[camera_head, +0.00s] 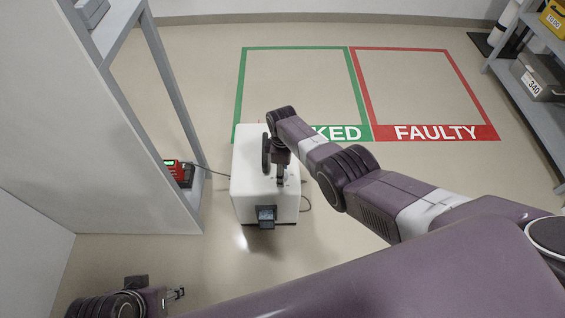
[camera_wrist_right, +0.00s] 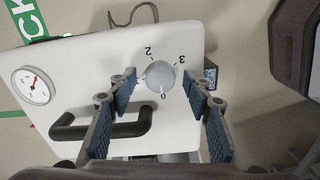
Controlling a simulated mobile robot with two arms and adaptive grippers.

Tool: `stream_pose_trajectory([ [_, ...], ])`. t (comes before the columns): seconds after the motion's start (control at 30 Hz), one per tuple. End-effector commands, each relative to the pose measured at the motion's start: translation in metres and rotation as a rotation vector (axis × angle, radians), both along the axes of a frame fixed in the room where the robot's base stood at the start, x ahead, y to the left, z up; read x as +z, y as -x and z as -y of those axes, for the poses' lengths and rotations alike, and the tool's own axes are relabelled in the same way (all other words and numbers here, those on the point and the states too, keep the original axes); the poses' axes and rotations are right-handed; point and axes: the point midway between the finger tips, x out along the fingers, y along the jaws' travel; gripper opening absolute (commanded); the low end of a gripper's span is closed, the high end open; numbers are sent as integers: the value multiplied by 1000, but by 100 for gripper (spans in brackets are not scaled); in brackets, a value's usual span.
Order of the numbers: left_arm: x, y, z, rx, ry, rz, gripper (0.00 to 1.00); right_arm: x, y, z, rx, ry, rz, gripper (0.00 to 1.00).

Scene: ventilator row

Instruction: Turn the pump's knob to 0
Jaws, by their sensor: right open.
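The pump is a white box (camera_head: 243,165) on the floor in the middle of the head view. Its round grey knob (camera_wrist_right: 160,76) shows in the right wrist view, with the digits 2, 3 and 0 printed around it. I cannot clearly tell which digit the knob points to. My right gripper (camera_wrist_right: 162,80) is open, with one finger on each side of the knob and visible gaps between. In the head view my right gripper (camera_head: 281,179) is over the pump's top and hides part of it. My left gripper (camera_head: 178,293) is empty at the lower left, its fingers apart.
A black handle (camera_wrist_right: 115,131) and a round gauge (camera_wrist_right: 34,86) are on the pump's top near the knob. A grey shelf with a red device (camera_head: 174,171) stands left of the pump. Green and red floor squares (camera_head: 430,90) lie clear behind; another shelf (camera_head: 540,112) is far right.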

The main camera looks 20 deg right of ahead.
Motion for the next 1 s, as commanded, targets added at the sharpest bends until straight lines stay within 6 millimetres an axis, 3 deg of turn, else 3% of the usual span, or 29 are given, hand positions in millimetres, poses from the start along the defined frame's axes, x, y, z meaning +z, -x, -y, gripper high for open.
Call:
stream_pose_trajectory([
  [0.37, 0, 0, 0, 0, 0, 0, 40, 28, 0, 1, 0, 0, 2, 46],
  [0.8, 0, 0, 0, 0, -1, 0, 40, 94, 0, 1, 0, 0, 2, 46],
  [1.0, 0, 0, 0, 0, -1, 0, 40, 113, 1, 1, 0, 2, -1, 46],
])
